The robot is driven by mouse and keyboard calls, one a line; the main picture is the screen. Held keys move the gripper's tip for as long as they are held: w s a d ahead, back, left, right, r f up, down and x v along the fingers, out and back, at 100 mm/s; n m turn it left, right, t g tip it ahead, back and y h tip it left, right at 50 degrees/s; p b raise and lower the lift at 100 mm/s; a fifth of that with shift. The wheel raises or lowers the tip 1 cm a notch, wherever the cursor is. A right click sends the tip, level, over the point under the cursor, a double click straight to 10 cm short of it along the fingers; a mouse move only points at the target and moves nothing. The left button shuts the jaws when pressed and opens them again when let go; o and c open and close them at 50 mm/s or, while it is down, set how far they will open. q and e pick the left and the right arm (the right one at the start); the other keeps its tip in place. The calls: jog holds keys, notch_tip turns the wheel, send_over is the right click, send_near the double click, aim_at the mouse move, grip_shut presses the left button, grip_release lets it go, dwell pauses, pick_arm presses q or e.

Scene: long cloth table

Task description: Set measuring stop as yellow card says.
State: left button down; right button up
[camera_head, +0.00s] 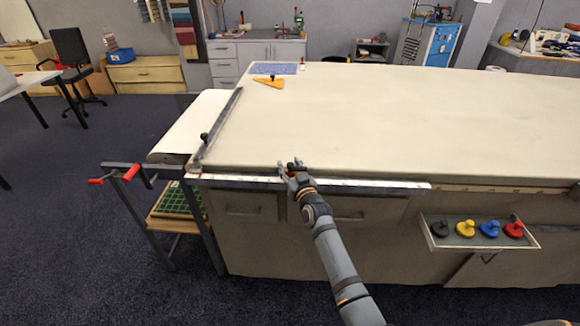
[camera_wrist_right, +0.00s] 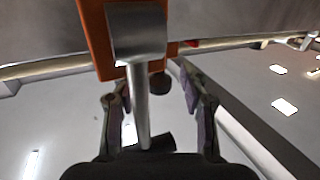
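The measuring stop looks like an orange plate (camera_wrist_right: 93,30) with a metal block and a rod in the right wrist view. In the head view a small dark and reddish part of it (camera_head: 292,165) shows at the rail (camera_head: 370,186) on the table's front edge. My right gripper (camera_head: 292,172) is at this stop. In the right wrist view its fingers (camera_wrist_right: 160,108) are spread, with the rod between them and a gap to the right finger. I cannot tell if the left finger touches the rod. I cannot make out a yellow card. My left gripper is not in view.
The cloth table (camera_head: 420,110) is mostly bare. A metal bar (camera_head: 220,125) lies along its left end. An orange triangle (camera_head: 268,83) and a blue mat (camera_head: 273,68) lie at the back left. A tray (camera_head: 480,243) of black, yellow, blue and red knobs sticks out at front right.

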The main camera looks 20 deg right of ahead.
jog(key=s, duration=1.2)
jog(key=shift+d, duration=0.3)
jog(key=s+f+g+p, duration=0.1)
jog(key=s+f+g, duration=0.1)
jog(key=f, duration=0.8)
jog(key=s+f+g, duration=0.2)
jog(key=f+g, duration=0.1)
jog(key=f, duration=0.6)
jog(key=s+d+f+g+p, duration=0.1)
jog(key=s+f+g, duration=0.1)
jog(key=s+f, duration=0.6)
jog(key=s+d+f+g+p, duration=0.1)
jog(key=s+d+f+g, duration=0.3)
jog(key=f, duration=0.6)
jog(key=s+d+f+g, duration=0.1)
jog(key=s+f, duration=0.3)
jog(key=s, duration=0.6)
jog(key=s+d+f+g+h, duration=0.1)
jog(key=s+f+g, duration=0.2)
jog(key=s, duration=0.8)
jog(key=s+d+f+g, duration=0.1)
jog(key=s+f, duration=0.5)
jog(key=s, duration=0.5)
jog(key=shift+f+g+h+p, duration=0.3)
jog(key=shift+g+h+p, duration=0.1)
jog(key=shift+p, duration=0.05)
